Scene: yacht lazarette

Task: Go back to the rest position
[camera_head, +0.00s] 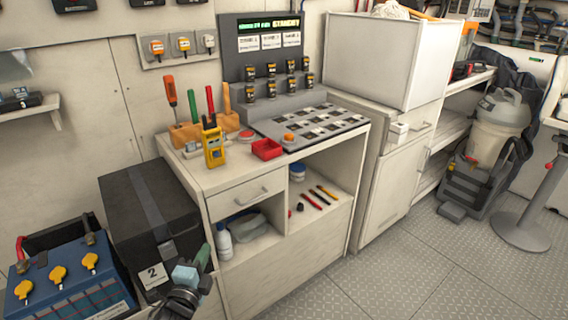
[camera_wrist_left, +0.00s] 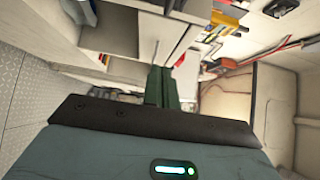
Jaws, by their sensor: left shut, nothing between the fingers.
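My left gripper (camera_head: 203,254) is low in the head view, in front of the black box marked 2 (camera_head: 152,225) and left of the workbench's lower shelf. Its fingers are together with nothing between them. In the left wrist view the closed dark green fingers (camera_wrist_left: 161,82) point away over the gripper body, with the tilted bench front beyond. My right gripper is not in view.
The workbench (camera_head: 225,175) holds a yellow meter (camera_head: 213,147), a red tray (camera_head: 267,149) and upright screwdrivers. A blue battery box (camera_head: 70,285) stands at the lower left. A grey vacuum (camera_head: 490,135) stands at the right. Open floor (camera_head: 400,270) lies at the lower right.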

